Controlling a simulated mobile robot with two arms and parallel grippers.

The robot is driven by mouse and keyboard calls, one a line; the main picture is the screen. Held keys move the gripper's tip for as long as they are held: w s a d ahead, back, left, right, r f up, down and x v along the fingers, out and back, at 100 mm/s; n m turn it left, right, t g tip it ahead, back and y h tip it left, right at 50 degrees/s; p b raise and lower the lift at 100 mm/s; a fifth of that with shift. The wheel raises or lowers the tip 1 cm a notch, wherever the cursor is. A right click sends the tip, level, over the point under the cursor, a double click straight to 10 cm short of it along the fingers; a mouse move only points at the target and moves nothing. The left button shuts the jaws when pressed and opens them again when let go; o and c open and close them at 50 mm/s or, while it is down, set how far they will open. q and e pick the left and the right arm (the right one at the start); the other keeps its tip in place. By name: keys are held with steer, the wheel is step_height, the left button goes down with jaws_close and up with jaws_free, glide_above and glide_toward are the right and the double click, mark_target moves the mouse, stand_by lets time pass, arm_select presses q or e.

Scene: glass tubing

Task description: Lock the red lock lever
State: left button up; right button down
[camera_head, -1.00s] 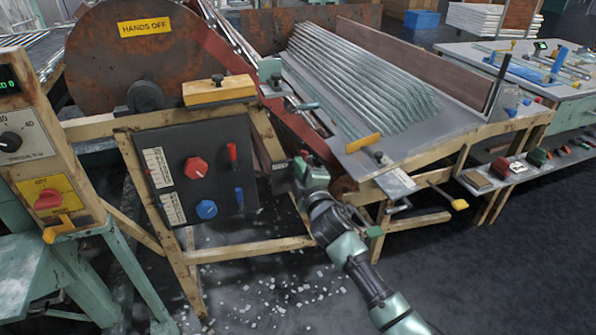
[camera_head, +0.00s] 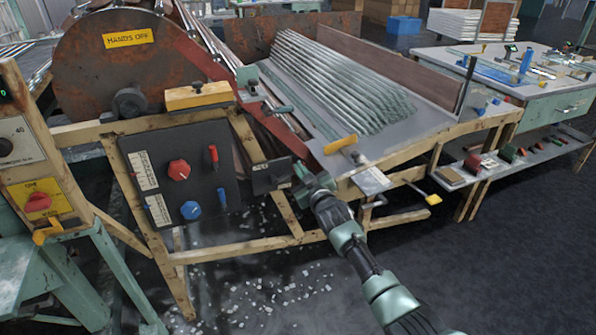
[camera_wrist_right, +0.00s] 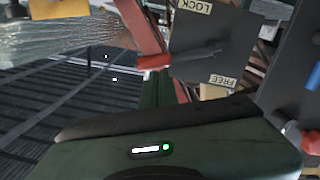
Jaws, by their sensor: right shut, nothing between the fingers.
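The dark lock plate (camera_head: 268,178) is on the wooden frame, right of the control panel. In the right wrist view the plate (camera_wrist_right: 222,48) appears upside down, with the words LOCK at the top and FREE at the bottom. The lever's red handle (camera_wrist_right: 155,61) points left there on a grey shaft, between the two words. In the head view I cannot make out the handle near my gripper. My right gripper (camera_head: 301,181) is shut and empty, just right of the plate. In the wrist view its fingers (camera_wrist_right: 165,90) are close to the red handle; contact is unclear. My left gripper is out of view.
The control panel (camera_head: 180,178) carries red and blue knobs and small levers. A red sloping beam (camera_head: 275,125) runs above the plate. A bench of glass tubes (camera_head: 350,90) and a yellow-handled crank (camera_head: 432,199) lie to the right. Floor at lower right is clear.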

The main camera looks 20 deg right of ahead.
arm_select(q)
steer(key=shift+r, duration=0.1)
arm_select(e)
steer(key=shift+w+d+f+m, duration=0.1)
steer(key=shift+d+f+m, duration=0.15)
steer(key=shift+f+m, duration=0.3)
steer(key=shift+d+f+m, duration=0.2)
steer(key=shift+f+m, duration=0.1)
steer(key=shift+m, duration=0.45)
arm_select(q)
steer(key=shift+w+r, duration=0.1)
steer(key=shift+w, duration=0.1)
arm_select(e)
steer(key=shift+f, duration=0.1)
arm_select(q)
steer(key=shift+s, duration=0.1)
